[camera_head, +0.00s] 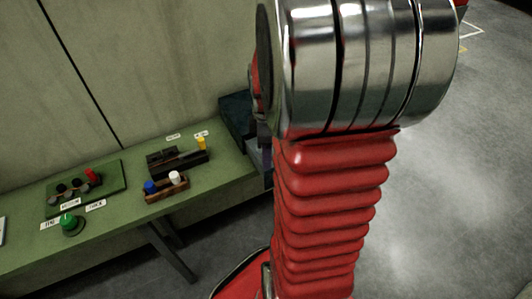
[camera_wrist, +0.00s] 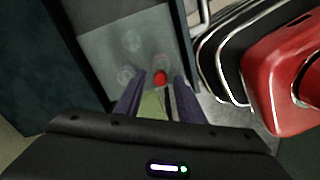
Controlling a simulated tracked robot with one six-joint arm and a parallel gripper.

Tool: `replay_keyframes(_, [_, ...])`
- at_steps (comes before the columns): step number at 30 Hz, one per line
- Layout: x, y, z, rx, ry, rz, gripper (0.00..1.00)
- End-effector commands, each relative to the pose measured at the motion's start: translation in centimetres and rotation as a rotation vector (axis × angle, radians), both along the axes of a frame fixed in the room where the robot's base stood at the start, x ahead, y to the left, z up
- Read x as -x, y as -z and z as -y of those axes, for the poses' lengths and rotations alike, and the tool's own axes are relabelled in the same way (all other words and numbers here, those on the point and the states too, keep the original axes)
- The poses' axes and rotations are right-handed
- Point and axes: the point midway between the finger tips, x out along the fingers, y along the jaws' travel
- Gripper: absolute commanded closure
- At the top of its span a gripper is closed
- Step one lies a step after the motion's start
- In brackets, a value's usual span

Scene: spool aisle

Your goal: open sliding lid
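A grey, see-through-looking panel (camera_wrist: 105,50), which may be the sliding lid, shows in the wrist view between dark teal walls. Faint round shapes show on or beneath it. A small red knob (camera_wrist: 160,78) stands on its near part. My gripper (camera_wrist: 160,82) has its two purple fingers apart, with the knob between their tips in the picture. I cannot tell how far the tips are from the knob, and no contact shows. In the head view a dark teal box (camera_head: 237,113) stands at the table's right end; my arm hides part of it and most of the gripper.
The green table (camera_head: 225,178) holds a dark tray (camera_head: 188,161), a wooden holder (camera_head: 167,191) with blue and white pieces, a green board (camera_head: 112,187) and a green button (camera_head: 69,222). A wall stands behind it. Grey floor is open on the right.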

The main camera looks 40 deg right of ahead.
Motion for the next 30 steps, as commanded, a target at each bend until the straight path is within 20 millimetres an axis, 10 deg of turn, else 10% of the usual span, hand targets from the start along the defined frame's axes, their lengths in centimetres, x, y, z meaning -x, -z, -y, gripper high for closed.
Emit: replay_keyframes(30, [0.02,0.05,0.05,0.0,0.001,0.0,1.0])
